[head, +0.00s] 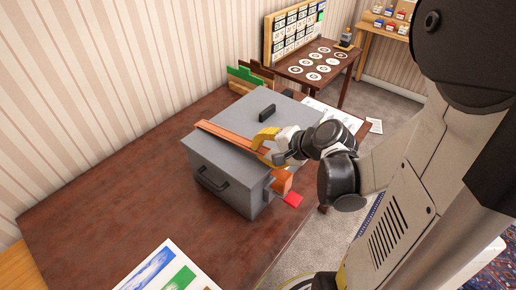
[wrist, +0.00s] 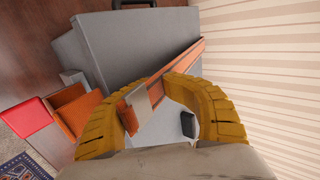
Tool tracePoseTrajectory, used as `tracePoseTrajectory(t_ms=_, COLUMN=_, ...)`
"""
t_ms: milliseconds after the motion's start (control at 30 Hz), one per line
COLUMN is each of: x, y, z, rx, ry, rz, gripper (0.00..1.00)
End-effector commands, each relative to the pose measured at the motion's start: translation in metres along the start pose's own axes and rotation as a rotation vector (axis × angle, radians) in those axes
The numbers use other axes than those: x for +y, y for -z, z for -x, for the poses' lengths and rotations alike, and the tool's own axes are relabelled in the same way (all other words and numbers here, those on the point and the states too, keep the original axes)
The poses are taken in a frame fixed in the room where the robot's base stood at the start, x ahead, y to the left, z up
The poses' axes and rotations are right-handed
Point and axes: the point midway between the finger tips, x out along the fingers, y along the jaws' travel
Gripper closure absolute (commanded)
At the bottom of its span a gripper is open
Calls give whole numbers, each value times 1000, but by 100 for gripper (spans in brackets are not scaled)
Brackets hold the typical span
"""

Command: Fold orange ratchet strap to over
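A grey lidded box (head: 228,168) stands on the brown table. The orange ratchet strap (head: 232,136) lies as a long flat band across its lid; it also shows in the wrist view (wrist: 185,62). A short orange piece (head: 282,182) with a red tab (head: 292,199) sticks out from the box's right side; these show at left in the wrist view (wrist: 78,110). My gripper (head: 268,145), with yellow fingers, is at the strap's right end above the lid edge. In the wrist view its fingers (wrist: 150,105) close on both sides of the strap end, and appear to touch it.
The box has a dark lid handle (head: 267,113) and a front handle (head: 211,181). Green and brown upright panels (head: 250,78) stand behind it. A coloured sheet (head: 165,272) lies at the table's front. The table's left part is clear, beside a striped wall.

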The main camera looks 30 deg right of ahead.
Motion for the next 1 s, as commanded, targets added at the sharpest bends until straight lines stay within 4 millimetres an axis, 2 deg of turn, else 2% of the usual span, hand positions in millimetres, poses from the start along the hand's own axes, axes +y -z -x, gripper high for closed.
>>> tracePoseTrajectory(t_ms=433, x=5, y=-1, z=-1, rx=0, ry=-8, rz=2, gripper=100)
tracePoseTrajectory(t_ms=500, x=4, y=-1, z=-1, rx=0, ry=-8, rz=2, gripper=76)
tracePoseTrajectory(t_ms=533, x=4, y=-1, z=-1, rx=0, ry=-7, rz=2, gripper=75)
tracePoseTrajectory(t_ms=1000, x=3, y=0, z=4, rx=1, ry=-3, rz=0, gripper=75)
